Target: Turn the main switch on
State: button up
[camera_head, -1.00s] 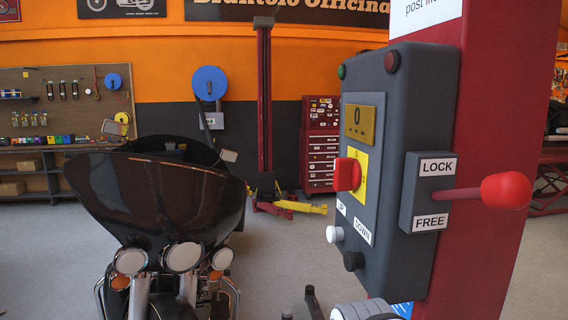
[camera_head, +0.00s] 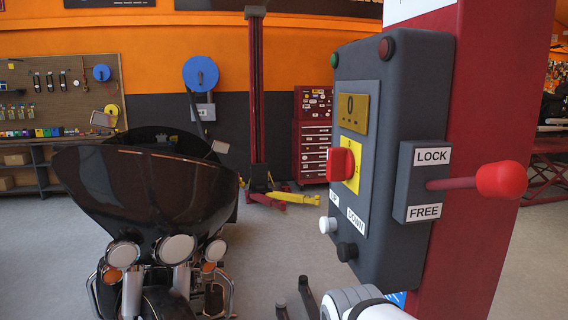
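The main switch appears to be the red rotary knob (camera_head: 341,164) on a yellow plate (camera_head: 352,176), on the side of the dark grey control box (camera_head: 396,190). I cannot read its position from this angle. The display plate (camera_head: 352,113) above it shows 0. My gripper (camera_head: 294,300) is at the bottom edge, below and left of the box. Its two dark fingers stand apart with nothing visible between them, clear of the knob. The rest of it is mostly cut off by the frame.
A white UP button (camera_head: 327,225) and a black DOWN button (camera_head: 347,251) sit below the knob. A red-tipped LOCK/FREE lever (camera_head: 500,180) sticks out at right. A red post (camera_head: 490,240) carries the box. A motorcycle (camera_head: 140,205) stands at left; grey floor lies between.

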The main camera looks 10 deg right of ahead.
aim_at(340, 164)
jog(key=u, duration=0.25)
jog(key=k, duration=0.5)
jog(key=z, duration=2.6)
jog(key=k, duration=1.1)
jog(key=u, duration=2.15)
jog(key=i, duration=1)
jog(key=u, duration=0.05)
